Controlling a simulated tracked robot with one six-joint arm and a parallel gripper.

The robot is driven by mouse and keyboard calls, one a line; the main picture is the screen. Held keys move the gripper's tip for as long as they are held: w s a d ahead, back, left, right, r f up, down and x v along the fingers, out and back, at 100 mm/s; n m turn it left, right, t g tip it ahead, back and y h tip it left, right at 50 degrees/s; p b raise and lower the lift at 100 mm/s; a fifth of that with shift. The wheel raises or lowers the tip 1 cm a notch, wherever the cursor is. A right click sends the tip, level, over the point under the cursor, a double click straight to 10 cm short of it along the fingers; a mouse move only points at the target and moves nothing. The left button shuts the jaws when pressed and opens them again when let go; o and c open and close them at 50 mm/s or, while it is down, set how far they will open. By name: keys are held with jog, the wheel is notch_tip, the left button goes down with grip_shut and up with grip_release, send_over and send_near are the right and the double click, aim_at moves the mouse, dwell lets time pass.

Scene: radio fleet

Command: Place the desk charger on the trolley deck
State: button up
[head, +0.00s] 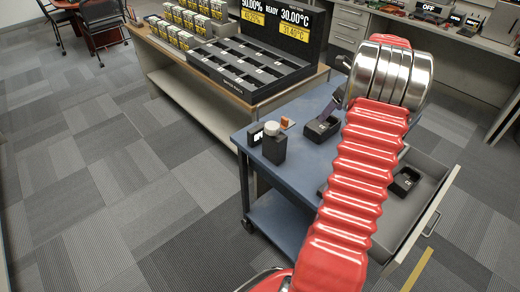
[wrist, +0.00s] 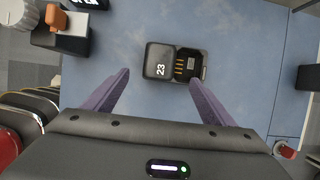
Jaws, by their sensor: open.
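A black desk charger (head: 320,130) sits on the blue trolley deck (head: 294,160), beside my arm in the head view. The left finger is clear of the charger; the right finger overlaps the bay's lower edge in the picture. I cannot tell whether it touches. In the head view one purple finger shows just above the charger, and my arm hides the rest.
An open drawer (head: 420,215) holds another black unit (head: 405,181). A bench with a black rack (head: 245,70) stands behind.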

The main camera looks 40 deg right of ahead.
jog(key=w+a+r+n, duration=0.1)
jog(key=a+r+n, duration=0.35)
jog(key=a, duration=0.55)
jog(key=w+a+r+n, duration=0.1)
jog(key=a+r+n, duration=0.4)
jog(key=a, duration=0.5)
jog(key=w+a+r+n, duration=0.2)
jog(key=a+r+n, duration=0.3)
jog(key=a, duration=0.6)
jog(key=s+a+f+n, duration=0.1)
jog(key=s+a+n, duration=0.8)
jog(key=a, duration=0.3)
jog(key=s+a+f+n+t, duration=0.1)
jog(key=s+a+n, duration=0.8)
jog(key=a+n, duration=0.2)
jog(key=shift+a+f, duration=0.25)
jog(key=shift+a, duration=0.1)
jog(key=shift+n, duration=0.25)
jog(key=shift+c, duration=0.4)
